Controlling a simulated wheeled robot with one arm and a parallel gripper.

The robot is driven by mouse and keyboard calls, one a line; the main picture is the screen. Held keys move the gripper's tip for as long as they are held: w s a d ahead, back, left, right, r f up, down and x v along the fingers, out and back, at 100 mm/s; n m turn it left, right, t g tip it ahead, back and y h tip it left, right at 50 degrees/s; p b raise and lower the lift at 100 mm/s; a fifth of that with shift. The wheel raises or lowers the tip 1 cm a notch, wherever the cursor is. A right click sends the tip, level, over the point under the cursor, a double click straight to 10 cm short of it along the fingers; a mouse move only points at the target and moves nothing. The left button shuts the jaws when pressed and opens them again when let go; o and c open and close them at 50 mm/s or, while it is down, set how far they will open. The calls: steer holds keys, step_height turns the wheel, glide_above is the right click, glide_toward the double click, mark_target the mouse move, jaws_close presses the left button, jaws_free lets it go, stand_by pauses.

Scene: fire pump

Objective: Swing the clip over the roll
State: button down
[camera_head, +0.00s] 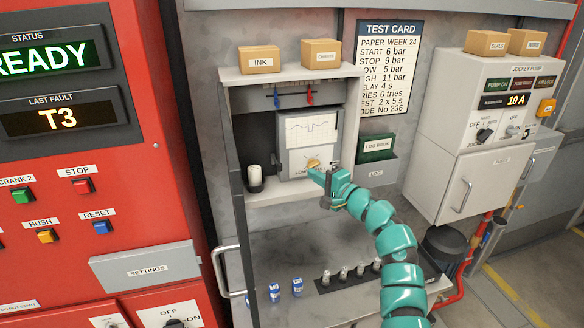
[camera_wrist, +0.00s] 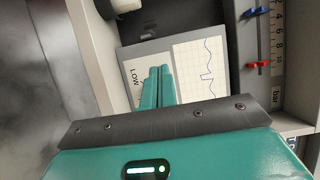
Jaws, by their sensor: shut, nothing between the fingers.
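The chart recorder (camera_head: 309,132) stands on the shelf of the open cabinet, with a trace on its white paper; the paper also shows in the wrist view (camera_wrist: 200,72). A yellow knob (camera_head: 313,162) sits low on its front, near a LOW label. A white roll (camera_head: 254,175) stands upright in a dark holder at the left of the shelf; a white end at the wrist view's top (camera_wrist: 122,4) may be it. I cannot make out the clip for certain. My gripper (camera_wrist: 160,72) is shut and empty, its tips (camera_head: 314,172) right at the recorder's lower front by the knob.
The cabinet's side walls and top shelf (camera_head: 290,75) frame the space closely. Small blue bottles (camera_head: 297,287) and a dark rack (camera_head: 330,284) of small parts stand on the lower counter. A log book (camera_head: 377,146) hangs at right.

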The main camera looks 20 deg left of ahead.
steer(key=w+a+p, duration=0.1)
steer(key=a+p, duration=0.1)
steer(key=a, duration=0.5)
steer(key=shift+w+a+f+p, duration=0.15)
steer(key=shift+a+p, duration=0.15)
steer(key=shift+p, duration=0.05)
steer(key=shift+a, duration=0.15)
steer(key=shift+s+a+m+t+p, duration=0.15)
steer(key=shift+s+m+t+p, duration=0.15)
steer(key=shift+t, duration=0.1)
